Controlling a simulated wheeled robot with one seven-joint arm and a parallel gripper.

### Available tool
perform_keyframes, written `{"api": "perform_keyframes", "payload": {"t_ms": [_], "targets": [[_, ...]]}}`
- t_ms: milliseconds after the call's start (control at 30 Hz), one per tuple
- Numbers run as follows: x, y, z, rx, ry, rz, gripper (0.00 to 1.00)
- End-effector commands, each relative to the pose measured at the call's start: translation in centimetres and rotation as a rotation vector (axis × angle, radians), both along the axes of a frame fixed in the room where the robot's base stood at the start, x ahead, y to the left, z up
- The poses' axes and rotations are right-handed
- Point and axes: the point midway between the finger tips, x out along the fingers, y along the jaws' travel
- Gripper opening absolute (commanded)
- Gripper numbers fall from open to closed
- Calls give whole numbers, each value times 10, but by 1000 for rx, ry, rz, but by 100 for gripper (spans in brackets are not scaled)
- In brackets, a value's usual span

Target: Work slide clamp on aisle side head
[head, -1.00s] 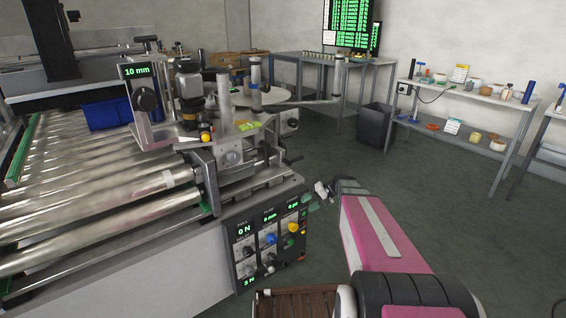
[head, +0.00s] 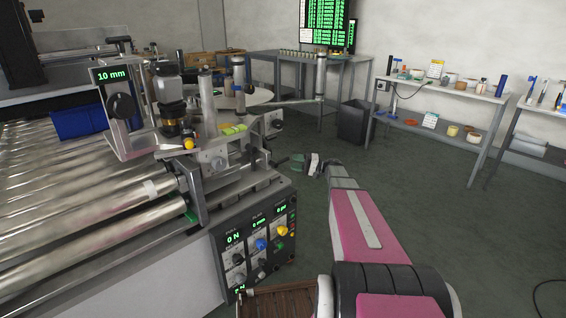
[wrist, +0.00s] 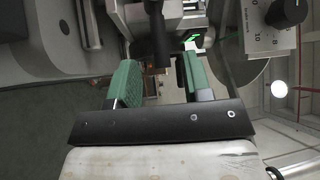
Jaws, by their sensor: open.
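The labeller head (head: 215,155) stands on the side of the roller conveyor, with dark levers (head: 268,153) on its aisle-facing side. I cannot tell for certain which of them is the slide clamp. My gripper (head: 308,164) is just right of these levers in the head view, apart from the head's body. In the wrist view my gripper (wrist: 157,78) is open, with green pads on both fingers. A dark upright handle (wrist: 157,38) shows between and beyond the fingers. Whether it touches a pad cannot be told.
A control panel (head: 258,243) with knobs and green readouts sits below the head. A blue bin (head: 78,122) stands by the rollers. A dark waste bin (head: 355,122) and a shelf bench (head: 440,92) stand behind.

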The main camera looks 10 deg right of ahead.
Motion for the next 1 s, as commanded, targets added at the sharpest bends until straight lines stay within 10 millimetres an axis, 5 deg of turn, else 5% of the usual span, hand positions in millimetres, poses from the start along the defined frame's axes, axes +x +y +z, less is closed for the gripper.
{"api": "perform_keyframes", "payload": {"t_ms": [333, 767, 900, 1000], "targets": [[9, 50, 7, -1, 1, 1, 45], [11, 58, 8, -2, 1, -1, 45], [11, 58, 8, -2, 1, -1, 3], [11, 58, 8, -2, 1, -1, 0]]}}
